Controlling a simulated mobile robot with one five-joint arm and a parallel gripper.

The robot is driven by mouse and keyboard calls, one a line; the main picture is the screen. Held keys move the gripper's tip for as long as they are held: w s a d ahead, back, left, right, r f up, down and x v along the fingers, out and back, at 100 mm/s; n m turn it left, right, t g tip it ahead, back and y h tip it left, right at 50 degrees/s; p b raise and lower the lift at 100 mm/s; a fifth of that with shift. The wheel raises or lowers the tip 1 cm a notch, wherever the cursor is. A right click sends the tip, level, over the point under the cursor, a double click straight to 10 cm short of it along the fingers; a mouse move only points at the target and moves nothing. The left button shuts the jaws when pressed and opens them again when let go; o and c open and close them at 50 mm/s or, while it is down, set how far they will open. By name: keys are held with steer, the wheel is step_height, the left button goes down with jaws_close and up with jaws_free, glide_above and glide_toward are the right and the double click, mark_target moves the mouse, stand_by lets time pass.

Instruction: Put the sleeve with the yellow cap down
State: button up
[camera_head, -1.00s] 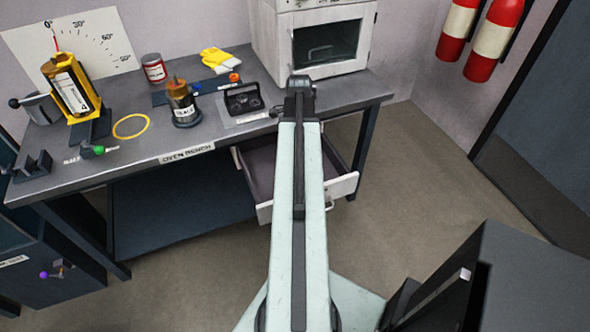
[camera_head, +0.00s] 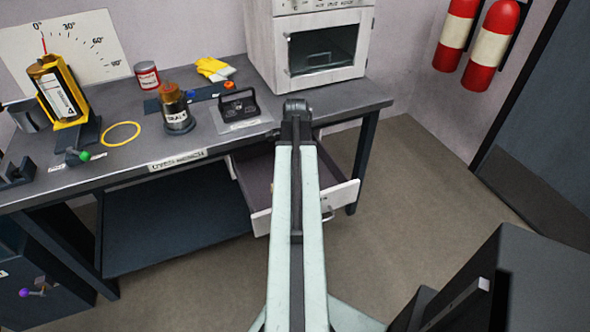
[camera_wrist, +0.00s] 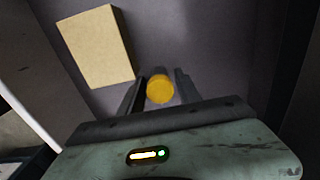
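The sleeve with the yellow cap (camera_wrist: 160,90) shows in the wrist view, cap end toward the camera. My gripper (camera_wrist: 160,84) has one finger on each side of it and appears shut on it. Most of the sleeve's body is hidden behind the cap. Dark drawer floor lies behind the fingers. In the head view my arm reaches over the open drawer (camera_head: 340,196) below the bench, and hides the gripper and sleeve.
A tan block (camera_wrist: 97,46) lies in the drawer, left of the fingers. The oven bench (camera_head: 118,160) carries a white oven (camera_head: 268,55), a brass-topped container (camera_head: 177,112), a yellow ring (camera_head: 121,134) and a black-handled item (camera_head: 239,105).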

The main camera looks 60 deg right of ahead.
steer(key=shift+o, duration=0.2)
step_height(320, 180, up, 12)
steer(key=p, duration=1.2)
steer(key=shift+r, duration=0.15)
